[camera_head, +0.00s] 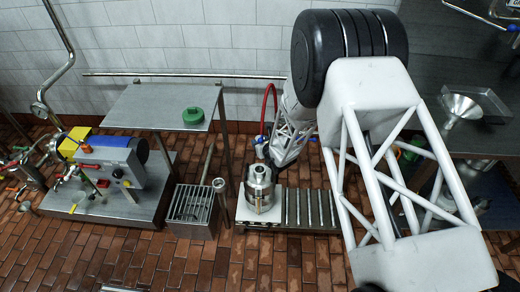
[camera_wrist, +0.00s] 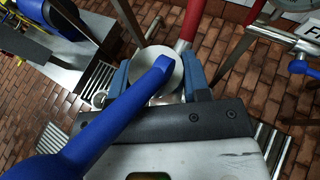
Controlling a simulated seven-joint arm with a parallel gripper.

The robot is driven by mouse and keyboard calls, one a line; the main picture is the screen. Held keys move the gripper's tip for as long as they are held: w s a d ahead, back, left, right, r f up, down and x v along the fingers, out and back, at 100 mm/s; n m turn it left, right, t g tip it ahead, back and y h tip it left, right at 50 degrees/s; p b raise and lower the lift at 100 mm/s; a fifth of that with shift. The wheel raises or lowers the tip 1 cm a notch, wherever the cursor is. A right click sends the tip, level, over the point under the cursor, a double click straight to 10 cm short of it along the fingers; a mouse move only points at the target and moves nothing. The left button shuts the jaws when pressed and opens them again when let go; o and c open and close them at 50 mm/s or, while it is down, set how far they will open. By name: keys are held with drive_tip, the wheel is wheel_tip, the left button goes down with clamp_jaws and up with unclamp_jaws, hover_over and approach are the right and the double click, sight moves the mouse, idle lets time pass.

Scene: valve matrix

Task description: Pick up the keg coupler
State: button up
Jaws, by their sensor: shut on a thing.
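The keg coupler has a round silver body (camera_wrist: 158,66), a long blue handle (camera_wrist: 105,120) and a red hose (camera_wrist: 190,25). My gripper (camera_wrist: 157,80) is shut on it, with blue-grey fingers on both sides of the silver body. The handle crosses in front of the gripper and hides part of the grip. In the head view the coupler (camera_head: 260,141) is small, at the end of my arm, with the red hose (camera_head: 268,100) looping above it. It is just above or behind the steel keg (camera_head: 260,192); I cannot tell whether they touch.
The keg stands at the left end of a roller conveyor (camera_head: 310,208). To its left are a grated metal box (camera_head: 192,207) and a steel table (camera_head: 150,103) with a green round piece (camera_head: 193,116). A steel counter with a funnel (camera_head: 460,106) is at right.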

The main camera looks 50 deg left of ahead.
drive_tip(key=shift+r, duration=1.2)
